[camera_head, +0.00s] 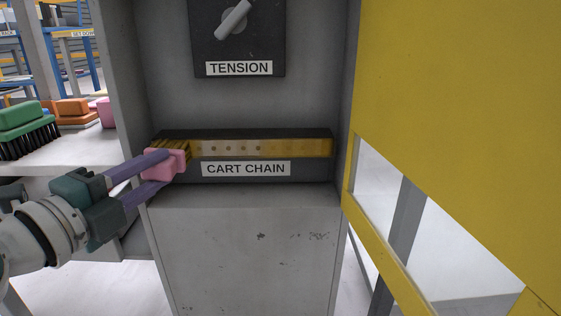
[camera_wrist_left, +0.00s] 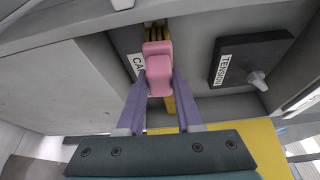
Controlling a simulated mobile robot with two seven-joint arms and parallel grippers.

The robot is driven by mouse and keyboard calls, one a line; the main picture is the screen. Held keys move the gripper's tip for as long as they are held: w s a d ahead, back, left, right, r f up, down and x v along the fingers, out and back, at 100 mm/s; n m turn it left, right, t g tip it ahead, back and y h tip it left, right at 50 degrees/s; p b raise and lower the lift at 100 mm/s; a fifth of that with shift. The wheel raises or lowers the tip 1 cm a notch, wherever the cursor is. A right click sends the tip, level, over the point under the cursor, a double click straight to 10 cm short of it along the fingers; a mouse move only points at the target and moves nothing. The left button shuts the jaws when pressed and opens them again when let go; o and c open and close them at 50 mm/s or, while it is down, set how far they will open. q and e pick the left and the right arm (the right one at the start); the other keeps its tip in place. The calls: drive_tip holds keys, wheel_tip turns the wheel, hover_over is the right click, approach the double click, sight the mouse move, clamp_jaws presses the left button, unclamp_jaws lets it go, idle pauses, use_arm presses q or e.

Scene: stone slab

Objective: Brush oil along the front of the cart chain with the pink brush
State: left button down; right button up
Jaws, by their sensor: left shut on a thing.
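The cart chain (camera_head: 262,148) is a long yellow and silvery strip in a dark housing, above the CART CHAIN label (camera_head: 246,169). My left gripper (camera_head: 165,168) is shut on the pink brush (camera_head: 164,163), seen at the left end of the chain. The brush's yellowish bristles (camera_head: 183,149) point toward the chain and appear to meet its front there. In the left wrist view the pink brush (camera_wrist_left: 158,70) sits between the two purple fingers, with bristles at its far end. The exact contact is hard to see. My right gripper is not in view.
A TENSION panel (camera_head: 238,38) with a knob is above the chain. A large yellow panel (camera_head: 460,110) stands close on the right. A green brush (camera_head: 24,126), an orange brush (camera_head: 74,112) and a partly hidden pink object (camera_head: 104,112) rest on the left shelf.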

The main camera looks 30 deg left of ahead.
use_arm(q)
drive_tip(key=shift+w, duration=0.1)
drive_tip(key=shift+w+d+r, duration=0.1)
drive_tip(key=shift+w+d, duration=0.25)
drive_tip(key=shift+d, duration=0.3)
drive_tip(key=shift+w+d, duration=0.35)
drive_tip(key=shift+d, duration=0.25)
drive_tip(key=shift+w+d, duration=0.35)
drive_tip(key=shift+d, duration=0.25)
drive_tip(key=shift+w+d, duration=0.35)
drive_tip(key=shift+d, duration=0.2)
drive_tip(key=shift+w+d, duration=0.35)
drive_tip(key=shift+d, duration=0.25)
drive_tip(key=shift+w+d, duration=0.35)
drive_tip(key=shift+d, duration=0.25)
